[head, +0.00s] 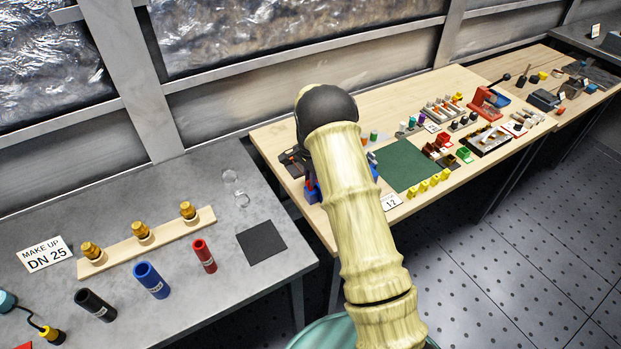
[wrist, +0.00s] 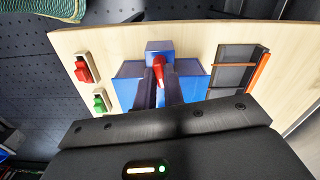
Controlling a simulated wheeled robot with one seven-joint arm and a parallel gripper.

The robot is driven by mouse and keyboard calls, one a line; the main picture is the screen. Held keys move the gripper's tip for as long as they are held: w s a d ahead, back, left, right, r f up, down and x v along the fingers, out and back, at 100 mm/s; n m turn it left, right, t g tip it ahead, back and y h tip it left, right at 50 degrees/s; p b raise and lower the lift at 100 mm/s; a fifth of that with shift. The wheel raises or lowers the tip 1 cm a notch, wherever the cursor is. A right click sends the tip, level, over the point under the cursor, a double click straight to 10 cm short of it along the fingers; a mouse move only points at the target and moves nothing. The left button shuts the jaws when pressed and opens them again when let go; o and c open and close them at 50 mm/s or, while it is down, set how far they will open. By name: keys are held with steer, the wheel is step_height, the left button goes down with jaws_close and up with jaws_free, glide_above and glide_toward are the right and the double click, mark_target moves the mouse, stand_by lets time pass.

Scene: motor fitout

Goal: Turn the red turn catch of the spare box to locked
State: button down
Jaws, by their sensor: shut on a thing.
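The spare box (wrist: 128,72) is blue and sits on the wooden bench top in the wrist view. Its red turn catch (wrist: 159,67) is at the middle of the box, between my fingertips. My gripper (wrist: 160,80) is shut on the catch, with one dark finger on each side of it. The fingers hide part of the catch and the front of the box. In the head view my arm covers most of the box; a blue part (head: 313,190) shows at its left edge. I cannot tell which marking the catch points to.
In the wrist view, a red switch (wrist: 83,70) and a green switch (wrist: 99,101) are left of the box. A dark tray with an orange strip (wrist: 258,74) is at right. In the head view, a green mat (head: 405,165) and several small parts lie to the right.

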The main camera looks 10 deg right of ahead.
steer(key=shift+m, duration=1)
steer(key=c, duration=1.5)
jaws_free()
step_height(320, 180, up, 17)
steer(key=b, duration=0.3)
steer(key=shift+r, duration=0.2)
